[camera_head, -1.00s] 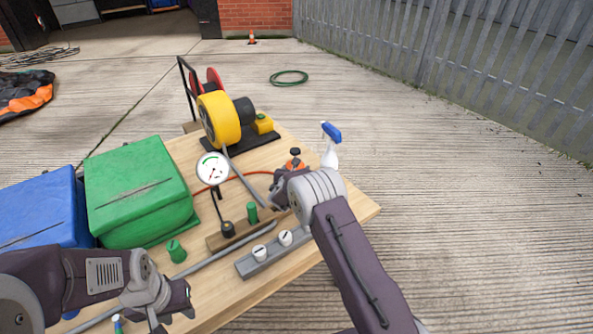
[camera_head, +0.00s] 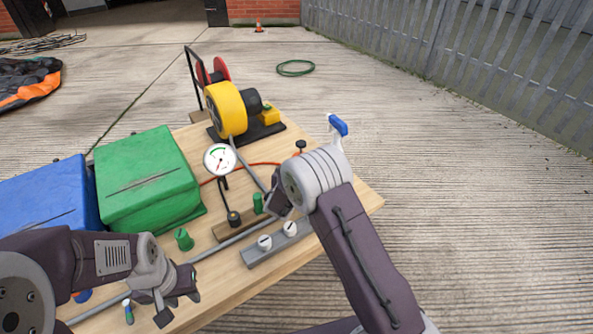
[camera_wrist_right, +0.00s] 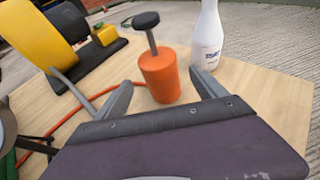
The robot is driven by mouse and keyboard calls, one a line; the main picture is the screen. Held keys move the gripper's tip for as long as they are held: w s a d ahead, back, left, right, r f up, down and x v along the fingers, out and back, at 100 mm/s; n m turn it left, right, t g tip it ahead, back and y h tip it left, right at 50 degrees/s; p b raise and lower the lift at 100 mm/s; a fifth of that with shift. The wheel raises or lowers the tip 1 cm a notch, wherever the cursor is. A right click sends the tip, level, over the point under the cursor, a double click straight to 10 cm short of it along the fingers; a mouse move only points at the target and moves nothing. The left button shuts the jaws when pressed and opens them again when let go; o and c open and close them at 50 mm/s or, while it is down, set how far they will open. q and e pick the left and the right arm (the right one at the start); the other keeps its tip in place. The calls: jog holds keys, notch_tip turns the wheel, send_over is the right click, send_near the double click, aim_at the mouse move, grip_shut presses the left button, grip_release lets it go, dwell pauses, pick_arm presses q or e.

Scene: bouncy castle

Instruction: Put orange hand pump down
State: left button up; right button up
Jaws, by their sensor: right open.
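The orange hand pump (camera_wrist_right: 160,76) stands upright on the wooden table in the right wrist view, with a dark knob on a thin rod. In the head view only its dark knob (camera_head: 300,145) shows clearly; my right arm hides the body. My right gripper (camera_wrist_right: 163,92) is open, its fingers apart on either side of the pump's lower body, nearer to the camera. I cannot tell whether they touch it. My left gripper (camera_head: 179,306) is open and empty over the table's near left part.
A white spray bottle (camera_wrist_right: 208,38) stands close to the pump, right. A yellow blower (camera_head: 228,110), pressure gauge (camera_head: 220,159), green box (camera_head: 146,184), blue box (camera_head: 45,205) and grey rail with white knobs (camera_head: 276,246) crowd the table (camera_head: 352,205). Its right edge is near.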

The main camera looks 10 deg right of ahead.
jog(key=v, duration=0.2)
jog(key=shift+s+a+r, duration=0.1)
jog(key=shift+s+r, duration=0.05)
jog(key=shift+s, duration=0.05)
jog(key=s+d+f+m+g+h, duration=0.1)
jog(key=s+d+m+g, duration=0.4)
jog(key=s+m, duration=0.3)
jog(key=s+d+m+g, duration=0.4)
jog(key=s+d+m, duration=0.25)
jog(key=s, duration=0.45)
jog(key=s+a+m+g+y, duration=0.1)
jog(key=s+a+m+y, duration=0.2)
jog(key=s+a+m, duration=0.2)
jog(key=s+a+m+g+y, duration=0.1)
jog(key=s+a+m+y, duration=0.3)
jog(key=s+m, duration=0.3)
jog(key=a+m, duration=0.1)
jog(key=m, duration=0.4)
jog(key=shift+s, duration=0.35)
